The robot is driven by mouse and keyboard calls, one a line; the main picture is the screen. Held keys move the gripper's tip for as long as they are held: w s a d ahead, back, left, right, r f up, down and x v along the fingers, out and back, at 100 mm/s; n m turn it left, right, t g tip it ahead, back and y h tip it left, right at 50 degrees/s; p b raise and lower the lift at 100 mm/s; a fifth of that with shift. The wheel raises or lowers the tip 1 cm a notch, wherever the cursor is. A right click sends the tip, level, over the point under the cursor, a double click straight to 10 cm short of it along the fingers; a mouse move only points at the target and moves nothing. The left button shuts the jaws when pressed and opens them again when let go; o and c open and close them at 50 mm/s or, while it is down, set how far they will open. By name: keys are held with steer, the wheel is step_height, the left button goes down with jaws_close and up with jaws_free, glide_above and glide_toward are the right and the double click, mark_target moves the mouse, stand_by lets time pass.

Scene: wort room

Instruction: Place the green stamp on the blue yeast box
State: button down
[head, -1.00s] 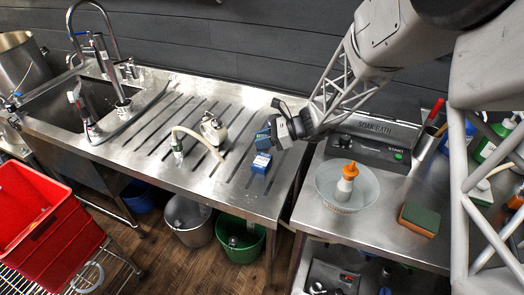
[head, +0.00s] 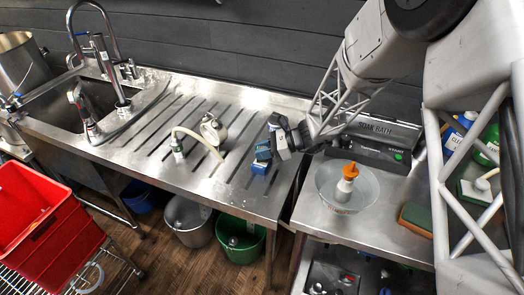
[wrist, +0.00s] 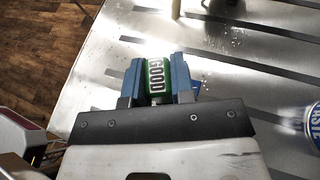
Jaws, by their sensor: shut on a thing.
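My gripper (wrist: 157,80) is shut on the green stamp (wrist: 156,77), which shows the word GOOD between the blue fingers in the wrist view. In the head view my gripper (head: 264,151) is low over the drainboard, directly above the blue yeast box (head: 259,168). The fingers hide the top of the box there, and the stamp cannot be made out. In the wrist view only a small blue piece of the box (wrist: 197,87) shows beside the right finger. I cannot tell whether stamp and box touch.
A can with a blue label (wrist: 315,128) is cut off at the wrist view's right edge. A pale hose fitting (head: 178,150) and a metal part (head: 213,130) lie left on the drainboard. A bowl with an orange-topped bottle (head: 346,183) stands on the right counter.

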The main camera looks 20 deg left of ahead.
steer(key=shift+f, duration=0.1)
steer(key=c, duration=1)
jaws_free()
steer(key=shift+o, duration=0.2)
steer(key=v, duration=0.7)
steer(key=shift+d, duration=0.2)
steer(key=shift+w, duration=0.15)
steer(key=shift+r, duration=0.2)
